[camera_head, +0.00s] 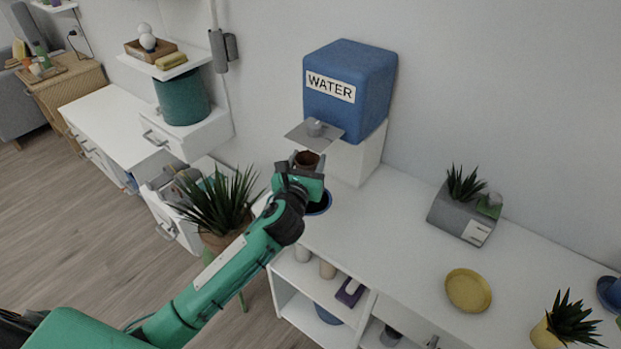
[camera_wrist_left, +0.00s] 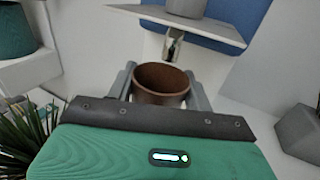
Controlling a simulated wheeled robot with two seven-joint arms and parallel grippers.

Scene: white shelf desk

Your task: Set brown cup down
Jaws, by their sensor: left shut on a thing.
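The brown cup (camera_head: 306,160) is held upright in my left gripper (camera_head: 304,167), in front of the blue water dispenser (camera_head: 352,85). In the left wrist view the cup (camera_wrist_left: 161,83) sits between the two grey fingers, which are shut on it. Its open rim faces up and its inside looks dark. The dispenser's metal tap (camera_wrist_left: 172,46) is just above and behind the cup. The white desk top (camera_head: 362,226) lies below the gripper. A blue round dish (camera_head: 322,203) on it is partly hidden by my gripper. My right gripper is not in view.
A grey planter (camera_head: 461,213) stands at the back right, with a yellow plate (camera_head: 468,289) in front of it. A potted plant (camera_head: 222,205) stands close left of my arm. The desk top between dispenser and plate is clear. Several small items sit on the shelf below.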

